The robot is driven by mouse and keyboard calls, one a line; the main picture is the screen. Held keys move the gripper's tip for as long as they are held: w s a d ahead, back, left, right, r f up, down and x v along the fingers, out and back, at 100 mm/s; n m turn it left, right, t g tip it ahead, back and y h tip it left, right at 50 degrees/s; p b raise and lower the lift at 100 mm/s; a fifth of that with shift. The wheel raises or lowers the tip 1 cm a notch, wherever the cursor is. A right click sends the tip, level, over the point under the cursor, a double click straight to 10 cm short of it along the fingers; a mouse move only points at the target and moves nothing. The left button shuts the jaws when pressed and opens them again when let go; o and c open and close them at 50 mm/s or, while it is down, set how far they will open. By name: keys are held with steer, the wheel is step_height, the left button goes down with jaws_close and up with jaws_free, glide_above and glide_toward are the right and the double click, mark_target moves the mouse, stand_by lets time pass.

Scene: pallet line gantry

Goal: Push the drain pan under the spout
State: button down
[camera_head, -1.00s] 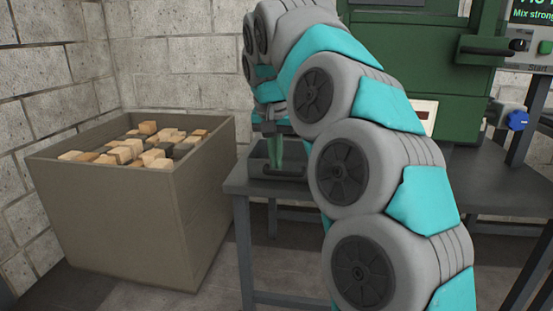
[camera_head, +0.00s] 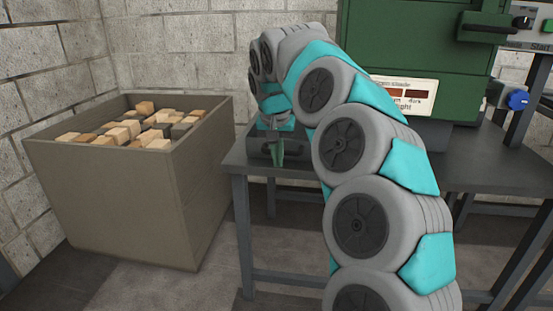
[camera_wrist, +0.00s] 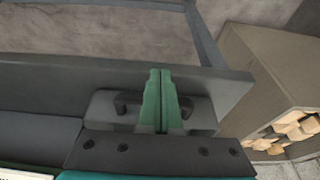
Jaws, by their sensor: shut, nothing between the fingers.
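The drain pan (camera_head: 258,147) is a dark grey tray on the left part of the metal table, inside its front edge. Its black handle shows on the near side in the wrist view (camera_wrist: 125,101). My gripper (camera_head: 278,163) has its green fingers closed together, pointing down in front of the handle side of the pan. In the wrist view the fingers (camera_wrist: 160,102) overlap the handle; whether they touch it I cannot tell. My arm hides part of the pan's surroundings. The spout does not show clearly in either view.
A green machine (camera_head: 415,55) stands over the dark table (camera_head: 480,165), with a blue knob (camera_head: 518,100) at its right. A brown crate (camera_head: 120,205) of wooden blocks (camera_head: 125,130) stands on the floor left of the table. The brick wall (camera_head: 180,45) is behind.

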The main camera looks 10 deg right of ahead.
steer(key=shift+w+d, duration=0.2)
steer(key=shift+w, duration=0.4)
steer(key=shift+w, duration=0.1)
